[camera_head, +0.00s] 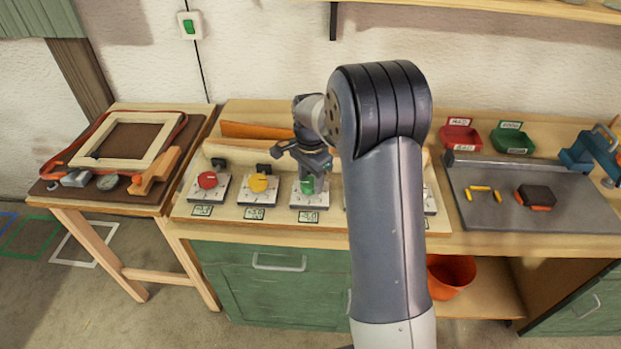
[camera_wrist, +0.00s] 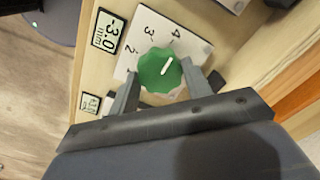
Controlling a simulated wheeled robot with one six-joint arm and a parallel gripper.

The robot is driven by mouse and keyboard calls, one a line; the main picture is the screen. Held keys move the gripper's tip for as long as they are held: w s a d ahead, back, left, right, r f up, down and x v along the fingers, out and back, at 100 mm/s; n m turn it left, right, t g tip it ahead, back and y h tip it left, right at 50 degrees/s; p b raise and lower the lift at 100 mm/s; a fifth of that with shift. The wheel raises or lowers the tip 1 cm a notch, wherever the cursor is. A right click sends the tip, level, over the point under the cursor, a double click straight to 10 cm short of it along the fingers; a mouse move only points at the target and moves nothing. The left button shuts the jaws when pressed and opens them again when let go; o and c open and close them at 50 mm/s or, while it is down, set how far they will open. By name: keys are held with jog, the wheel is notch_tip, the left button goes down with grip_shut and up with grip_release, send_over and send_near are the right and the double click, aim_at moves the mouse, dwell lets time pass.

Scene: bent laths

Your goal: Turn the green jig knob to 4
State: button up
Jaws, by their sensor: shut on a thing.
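The green jig knob (camera_wrist: 158,72) sits on a white dial plate (camera_wrist: 192,45) with numbers around it. In the wrist view its white pointer line is directed roughly at the 4. My gripper (camera_wrist: 161,70) is shut on the knob, one finger on each side. In the head view the green knob (camera_head: 307,186) shows just below my gripper (camera_head: 307,180), partly hidden by it. The display (camera_wrist: 107,31) beside the dial reads -3.0.
A red knob (camera_head: 207,180) and a yellow knob (camera_head: 258,183) stand to the left on the same jig board. My arm hides dials to the right. A wooden frame (camera_head: 95,148) lies on the left table. A metal plate (camera_head: 560,212) with small pieces lies at right.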

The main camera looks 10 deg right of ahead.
aim_at(311, 183)
jog(key=o, duration=1)
notch_tip(311, 183, up, 11)
jog(key=shift+b, duration=0.4)
jog(key=shift+f, duration=0.15)
notch_tip(311, 183, down, 11)
jog(key=shift+p, duration=0.4)
jog(key=shift+n, duration=0.3)
